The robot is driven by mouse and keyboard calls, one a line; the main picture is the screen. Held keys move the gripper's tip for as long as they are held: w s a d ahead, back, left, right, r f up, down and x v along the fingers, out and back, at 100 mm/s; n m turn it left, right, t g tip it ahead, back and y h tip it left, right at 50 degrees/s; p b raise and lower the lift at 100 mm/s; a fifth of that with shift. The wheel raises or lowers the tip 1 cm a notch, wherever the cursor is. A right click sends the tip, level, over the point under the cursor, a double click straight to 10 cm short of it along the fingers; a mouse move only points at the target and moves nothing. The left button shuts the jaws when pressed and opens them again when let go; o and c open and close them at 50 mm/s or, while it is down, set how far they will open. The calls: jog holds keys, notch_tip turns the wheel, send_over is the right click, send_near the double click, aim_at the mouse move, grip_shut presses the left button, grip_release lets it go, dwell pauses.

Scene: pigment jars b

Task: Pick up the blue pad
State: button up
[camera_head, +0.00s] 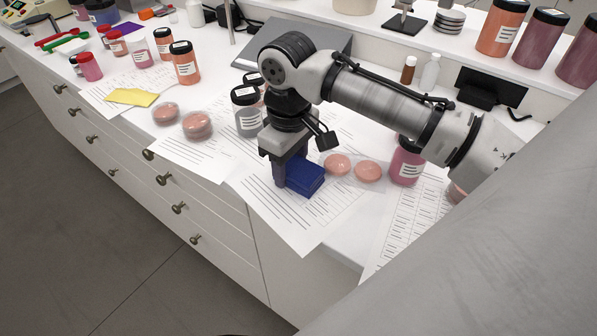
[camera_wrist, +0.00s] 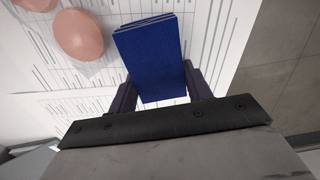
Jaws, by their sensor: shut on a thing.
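The blue pad (camera_head: 304,181) is a small dark blue block low over a printed sheet near the counter's front edge. My gripper (camera_head: 288,176) points down at it and is shut on it. In the wrist view the pad (camera_wrist: 153,58) sits between the two fingers of my gripper (camera_wrist: 160,92), one along each side. Its far end sticks out past the fingertips and shows thin layers. Whether its underside touches the sheet is hard to tell.
Two pink discs (camera_head: 353,167) in a clear tray lie just right of the pad, near a mauve jar (camera_head: 406,165). Printed sheets (camera_head: 300,232) cover the counter, whose front edge is close.

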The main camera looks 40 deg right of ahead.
aim_at(291, 163)
jog(key=shift+r, duration=0.1)
notch_tip(291, 163, up, 20)
dwell(0.6)
jog(key=shift+o, duration=1.2)
jog(key=shift+c, duration=0.9)
